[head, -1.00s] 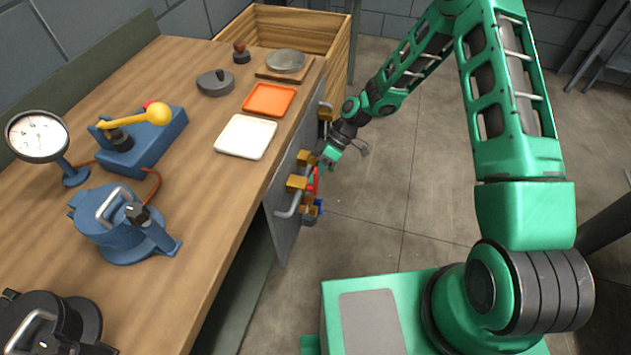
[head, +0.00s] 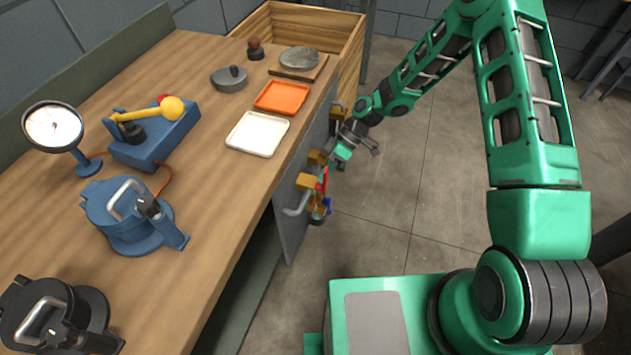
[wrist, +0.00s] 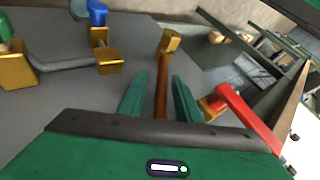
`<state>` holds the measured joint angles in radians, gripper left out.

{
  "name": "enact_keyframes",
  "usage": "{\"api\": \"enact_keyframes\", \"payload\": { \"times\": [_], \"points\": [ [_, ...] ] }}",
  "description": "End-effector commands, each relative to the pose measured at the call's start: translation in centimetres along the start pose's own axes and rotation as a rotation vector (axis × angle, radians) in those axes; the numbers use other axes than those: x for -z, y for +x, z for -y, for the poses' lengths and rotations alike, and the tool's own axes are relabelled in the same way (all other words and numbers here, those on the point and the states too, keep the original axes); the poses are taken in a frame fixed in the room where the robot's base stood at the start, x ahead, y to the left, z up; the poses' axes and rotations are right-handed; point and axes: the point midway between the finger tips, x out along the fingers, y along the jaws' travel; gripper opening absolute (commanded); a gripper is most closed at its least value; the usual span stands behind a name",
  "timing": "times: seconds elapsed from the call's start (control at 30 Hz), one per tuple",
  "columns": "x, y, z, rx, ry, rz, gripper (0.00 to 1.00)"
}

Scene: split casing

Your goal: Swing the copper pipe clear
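In the wrist view the copper pipe (wrist: 161,88) is a thin brown-red bar with a brass fitting (wrist: 171,41) at its far end. It runs between the two green fingers of my gripper (wrist: 160,76). The fingers are open, with a visible gap on each side of the pipe near the tips. The pipe's near end is hidden behind my gripper's body. In the head view my gripper is beside the grey panel (head: 290,232) on the bench's right side, and the pipe cannot be made out clearly there.
A grey pipe (wrist: 62,63) with brass fittings and a blue handle (wrist: 97,14) are left of my fingers. A red handle (wrist: 248,120) is close on the right. The bench carries a white tray (head: 257,134) and an orange tray (head: 281,97). Open floor (head: 390,205) lies right of the panel.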

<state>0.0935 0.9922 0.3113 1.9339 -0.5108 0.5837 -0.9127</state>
Motion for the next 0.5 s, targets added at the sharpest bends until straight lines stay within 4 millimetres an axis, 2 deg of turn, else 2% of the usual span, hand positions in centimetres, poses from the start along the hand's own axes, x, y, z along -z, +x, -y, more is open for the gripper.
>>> {"api": "enact_keyframes", "payload": {
  "times": [0.17,0.5],
  "points": [
    [0.0,-1.4,-0.1,-0.002,0.002,0.000,0.31],
    [0.1,-7.6,-0.3,-0.003,0.001,-0.002,0.31]
  ]
}}
